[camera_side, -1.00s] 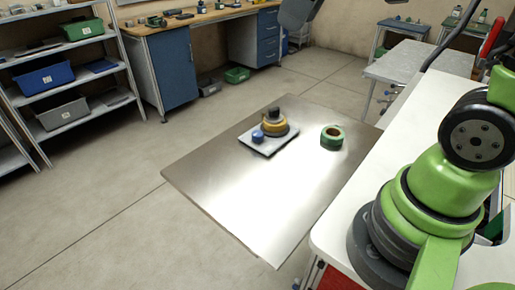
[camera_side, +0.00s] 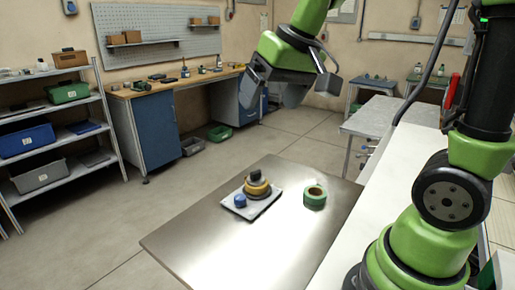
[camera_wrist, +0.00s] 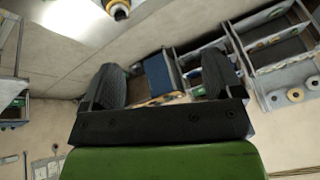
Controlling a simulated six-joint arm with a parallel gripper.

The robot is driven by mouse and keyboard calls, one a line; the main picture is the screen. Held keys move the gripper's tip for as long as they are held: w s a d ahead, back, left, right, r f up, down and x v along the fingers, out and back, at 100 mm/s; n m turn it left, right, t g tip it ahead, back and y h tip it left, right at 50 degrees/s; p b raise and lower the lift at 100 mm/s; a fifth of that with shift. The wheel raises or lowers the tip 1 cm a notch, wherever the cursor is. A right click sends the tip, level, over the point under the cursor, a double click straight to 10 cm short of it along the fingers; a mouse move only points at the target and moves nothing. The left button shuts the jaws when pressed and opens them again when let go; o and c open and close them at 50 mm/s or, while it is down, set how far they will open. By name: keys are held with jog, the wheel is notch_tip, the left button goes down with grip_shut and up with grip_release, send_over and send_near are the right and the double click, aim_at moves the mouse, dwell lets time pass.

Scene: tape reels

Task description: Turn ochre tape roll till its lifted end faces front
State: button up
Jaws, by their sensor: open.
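The ochre tape roll (camera_side: 257,188) sits on a white tray (camera_side: 263,208) on the metal table, with a dark piece on top of it. Its lifted end is too small to make out. A small blue item (camera_side: 240,201) is on the tray at the roll's front left. My gripper (camera_side: 276,92) is high above and behind the tray in the side view, well apart from the roll. In the wrist view my gripper (camera_wrist: 162,84) has its two dark fingers spread, with nothing held between them.
A green tape roll (camera_side: 314,197) stands on the metal table (camera_side: 215,250) right of the tray. The table's front is clear. A white bench (camera_side: 375,205) runs along the right. Shelves with bins and a workbench (camera_side: 190,80) stand behind.

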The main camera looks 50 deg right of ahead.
jog(key=w+d+f+g, duration=0.2)
jog(key=w+d+f, duration=0.4)
jog(key=w+f, duration=0.15)
jog(key=g+h, duration=0.1)
send_over(256, 170)
jog(key=s, duration=0.1)
notch_tip(256, 170, down, 10)
jog(key=f, duration=0.6)
jog(key=w+f, duration=0.1)
jog(key=f, duration=0.1)
jog(key=shift+f, duration=0.4)
jog(key=c, duration=1.1)
jog(key=shift+n+y, duration=0.3)
jog(key=shift+n, duration=1.8)
jog(key=o, duration=1.1)
jog(key=shift+r, duration=0.1)
